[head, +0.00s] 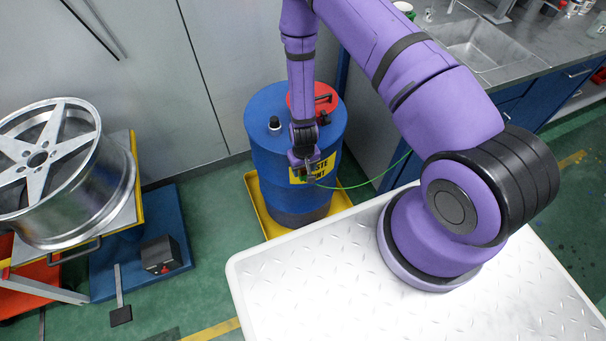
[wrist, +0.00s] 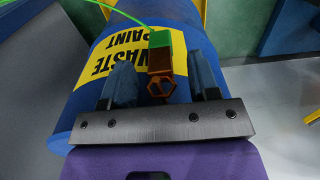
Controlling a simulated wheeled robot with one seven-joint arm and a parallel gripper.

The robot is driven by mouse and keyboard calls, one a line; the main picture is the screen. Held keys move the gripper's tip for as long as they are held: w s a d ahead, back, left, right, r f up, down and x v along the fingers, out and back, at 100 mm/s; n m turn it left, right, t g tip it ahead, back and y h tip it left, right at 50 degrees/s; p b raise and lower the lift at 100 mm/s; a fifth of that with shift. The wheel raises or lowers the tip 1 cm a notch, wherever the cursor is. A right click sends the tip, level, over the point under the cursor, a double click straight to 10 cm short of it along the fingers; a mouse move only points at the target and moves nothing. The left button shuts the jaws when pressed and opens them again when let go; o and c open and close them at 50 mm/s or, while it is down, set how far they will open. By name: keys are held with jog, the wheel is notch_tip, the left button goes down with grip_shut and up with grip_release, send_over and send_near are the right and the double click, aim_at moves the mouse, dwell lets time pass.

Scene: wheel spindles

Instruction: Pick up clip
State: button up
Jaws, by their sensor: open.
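The clip (wrist: 160,66) has a copper-coloured metal end and a green part, with a green wire (wrist: 110,14) running from it. In the wrist view it lies between the two fingers of my gripper (wrist: 163,76), with a gap on each side. The fingers are open and apart from it. In the head view my gripper (head: 309,168) is in front of the blue drum, by its yellow label. The clip is too small and hidden to make out clearly there. I cannot tell whether it touches the drum.
The blue waste paint drum (head: 268,170) stands in a yellow tray (head: 263,213) close to my gripper. The green wire (head: 370,183) trails right toward the cabinets. A wheel rim (head: 105,190) on a stand is at left. A sink counter (head: 500,65) is at upper right.

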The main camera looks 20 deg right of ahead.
jog(key=c, duration=0.9)
jog(key=shift+r, duration=0.15)
jog(key=shift+r, duration=0.25)
jog(key=s, duration=1.8)
